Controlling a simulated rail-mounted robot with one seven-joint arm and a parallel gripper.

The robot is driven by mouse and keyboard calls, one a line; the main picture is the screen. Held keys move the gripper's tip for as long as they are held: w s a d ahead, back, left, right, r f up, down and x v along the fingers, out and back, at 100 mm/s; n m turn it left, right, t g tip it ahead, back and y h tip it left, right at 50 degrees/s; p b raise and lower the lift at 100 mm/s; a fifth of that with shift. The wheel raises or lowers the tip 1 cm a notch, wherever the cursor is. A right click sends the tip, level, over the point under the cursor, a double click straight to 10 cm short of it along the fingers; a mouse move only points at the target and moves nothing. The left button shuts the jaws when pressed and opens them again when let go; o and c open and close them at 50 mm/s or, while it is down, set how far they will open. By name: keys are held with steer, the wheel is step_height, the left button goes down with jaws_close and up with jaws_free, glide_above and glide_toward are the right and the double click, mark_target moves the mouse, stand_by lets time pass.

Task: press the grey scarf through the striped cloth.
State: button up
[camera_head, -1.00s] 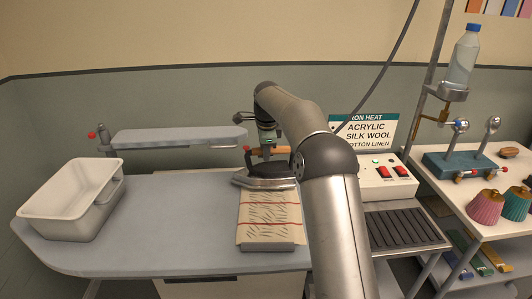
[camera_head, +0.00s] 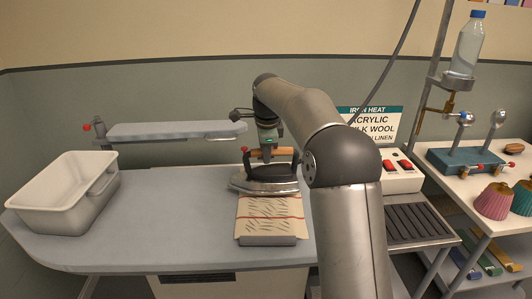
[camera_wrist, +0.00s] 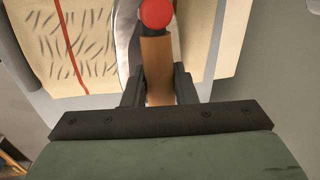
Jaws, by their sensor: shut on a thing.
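The striped cloth (camera_head: 270,207), cream with red stripes and dark crease-like marks, lies on the blue-grey board; it also shows in the wrist view (camera_wrist: 75,42). A grey strip (camera_head: 268,240) shows at its near edge and may be the grey scarf; the rest under the cloth is hidden. A dark iron with a shiny sole (camera_head: 265,187) is at the cloth's far end. I cannot tell whether it touches the cloth. My gripper (camera_head: 268,150) is shut on the iron's wooden handle, seen also in the wrist view (camera_wrist: 157,65).
The board (camera_head: 170,225) is clear left of the cloth. A white tub (camera_head: 65,205) stands at its left end. A narrow sleeve board (camera_head: 175,131) is behind. A ribbed dark rest (camera_head: 415,222) and a control box with red switches (camera_head: 402,180) are at right, partly behind my arm.

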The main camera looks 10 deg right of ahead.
steer(key=shift+f+b, duration=0.65)
steer(key=shift+f, duration=0.2)
stand_by(0.3)
steer(key=shift+f, duration=0.35)
stand_by(2.2)
steer(key=shift+r, duration=0.15)
steer(key=shift+r+p, duration=1.1)
steer(key=shift+r, duration=0.1)
steer(key=shift+s+a+f+b, duration=0.1)
steer(key=shift+s+a+b, duration=0.05)
steer(key=shift+s+b, duration=0.45)
steer(key=shift+s+a+b, duration=0.1)
steer(key=shift+s+b, duration=0.45)
steer(key=shift+s+a+b, duration=0.2)
steer(key=shift+s+b, duration=0.5)
steer(key=shift+s, duration=0.45)
steer(key=shift+s+a+b, duration=0.2)
steer(key=shift+s+b, duration=0.45)
steer(key=shift+s, duration=0.5)
steer(key=shift+f+b, duration=0.7)
steer(key=shift+f, duration=0.4)
